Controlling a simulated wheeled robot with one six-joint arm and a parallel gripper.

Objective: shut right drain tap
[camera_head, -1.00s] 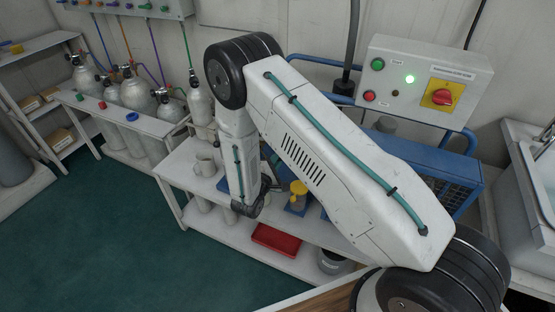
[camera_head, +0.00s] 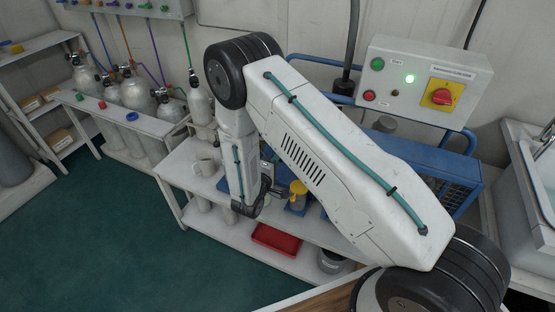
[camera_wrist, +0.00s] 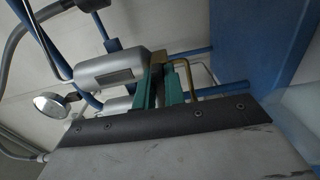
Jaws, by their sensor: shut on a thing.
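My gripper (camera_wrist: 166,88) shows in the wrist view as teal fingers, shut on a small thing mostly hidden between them. It seems to be the right drain tap's handle, but its shape and angle cannot be made out. A bent brass-coloured pipe (camera_wrist: 208,72) is just right of the fingers. A grey cylinder (camera_wrist: 112,69) with a dark label lies to their left. In the head view my gripper (camera_head: 275,191) is low over the bench behind my wrist, left of a yellow-topped part (camera_head: 298,190). The tap itself is hidden there.
Blue framing and a control box (camera_head: 425,80) with a lit green lamp stand to the right. Cylinders (camera_head: 138,94) stand left. The green floor in front is clear.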

